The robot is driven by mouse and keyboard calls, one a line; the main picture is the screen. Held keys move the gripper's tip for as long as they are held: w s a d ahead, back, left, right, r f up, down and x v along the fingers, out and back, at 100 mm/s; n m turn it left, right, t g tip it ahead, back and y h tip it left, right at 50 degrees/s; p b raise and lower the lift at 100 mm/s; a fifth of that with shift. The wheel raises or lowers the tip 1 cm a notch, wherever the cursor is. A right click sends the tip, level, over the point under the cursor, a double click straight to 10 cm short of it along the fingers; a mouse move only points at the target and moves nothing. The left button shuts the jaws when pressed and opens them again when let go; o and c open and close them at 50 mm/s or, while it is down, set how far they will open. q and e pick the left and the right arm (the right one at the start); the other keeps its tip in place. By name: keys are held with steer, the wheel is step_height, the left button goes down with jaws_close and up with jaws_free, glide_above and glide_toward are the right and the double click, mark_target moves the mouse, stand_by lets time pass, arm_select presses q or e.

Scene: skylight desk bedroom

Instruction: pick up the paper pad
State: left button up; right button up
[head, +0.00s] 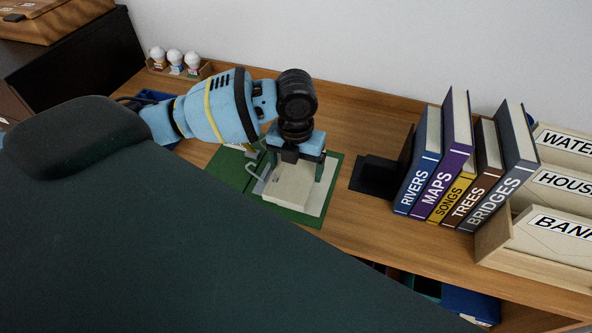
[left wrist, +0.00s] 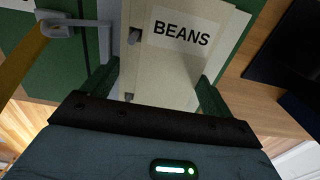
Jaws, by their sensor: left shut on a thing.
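The paper pad (head: 291,187) is a cream block on a green mat or folder (head: 233,166) on the wooden desk. The left gripper also shows in the left wrist view (left wrist: 152,92). I cannot tell whether the pad is clear of the surface. My right gripper is not in view.
A row of books (head: 465,165) in a black bookend stands to the right. Labelled wooden file boxes (head: 536,240) are at the far right. A small rack with white-topped items (head: 176,63) is at the back left. The desk behind the gripper is clear.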

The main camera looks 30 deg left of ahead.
mark_target(296, 170)
arm_select(q)
steer(key=shift+r, duration=0.1)
step_height(296, 170, up, 10)
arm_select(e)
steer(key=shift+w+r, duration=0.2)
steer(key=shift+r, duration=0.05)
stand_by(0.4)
